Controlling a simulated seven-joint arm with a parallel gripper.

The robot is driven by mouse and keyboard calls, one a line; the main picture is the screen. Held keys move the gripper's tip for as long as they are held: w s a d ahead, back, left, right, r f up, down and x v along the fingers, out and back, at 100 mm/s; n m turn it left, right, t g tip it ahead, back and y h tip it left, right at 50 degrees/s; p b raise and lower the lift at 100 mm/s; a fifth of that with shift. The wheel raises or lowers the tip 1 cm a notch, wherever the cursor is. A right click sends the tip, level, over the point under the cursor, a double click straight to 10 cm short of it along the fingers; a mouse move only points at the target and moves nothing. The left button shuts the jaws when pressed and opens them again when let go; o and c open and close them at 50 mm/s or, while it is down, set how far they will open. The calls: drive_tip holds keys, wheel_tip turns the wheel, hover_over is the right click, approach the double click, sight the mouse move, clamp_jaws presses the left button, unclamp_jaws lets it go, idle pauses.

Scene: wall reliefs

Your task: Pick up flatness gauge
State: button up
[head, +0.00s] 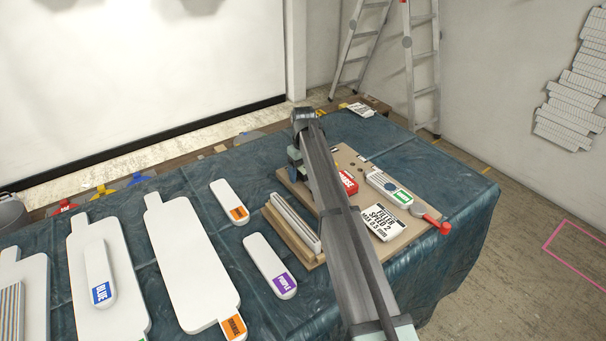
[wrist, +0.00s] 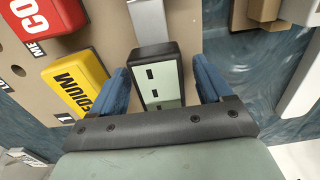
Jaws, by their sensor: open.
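A block with a dark rim and a pale green slotted face, apparently the flatness gauge (wrist: 160,88), lies on the tan board (wrist: 110,48) in the wrist view. A grey bar (wrist: 150,20) shows just beyond it. My gripper (wrist: 164,84) is open, with one blue finger on each side of the block. No clear grip on it shows. In the head view, my gripper (head: 296,160) is over the left part of the board (head: 342,152), and my arm hides the block there.
A yellow MEDIUM block (wrist: 76,82) and a red block (wrist: 42,16) sit left of my fingers in the wrist view.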

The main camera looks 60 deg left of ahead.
drive_tip(key=shift+c, duration=0.4)
drive_tip(key=c, duration=1.1)
drive_tip(key=shift+o, duration=0.2)
drive_tip(key=shift+r, duration=0.1)
